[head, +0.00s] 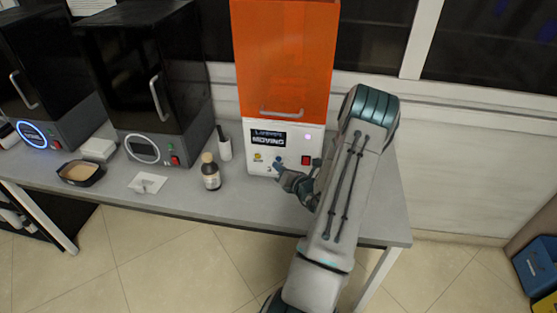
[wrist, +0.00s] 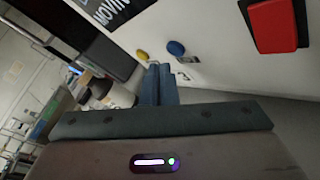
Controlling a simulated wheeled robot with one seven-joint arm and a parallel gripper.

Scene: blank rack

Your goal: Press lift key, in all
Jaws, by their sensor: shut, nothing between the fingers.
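A machine with an orange hood (head: 285,50) and a white base (head: 238,150) stands on the bench. Its display (head: 267,138) reads MOVING. Below it are a yellow key (head: 258,156) and a blue key (head: 278,158), with a red switch (head: 305,160) to their right. The key labels are too small to read. My gripper (head: 279,170) is shut and empty just in front of the panel, below the blue key. In the wrist view, the fingertips (wrist: 158,68) lie just below the yellow key (wrist: 143,55) and blue key (wrist: 176,48); contact cannot be told.
Two dark-hooded machines (head: 148,75) (head: 45,65) stand to the left. A brown bottle (head: 211,172), a white bottle (head: 224,145), a white dish (head: 147,183) and a black tray (head: 80,173) are on the bench. A blue bin (head: 537,265) is at the far right floor.

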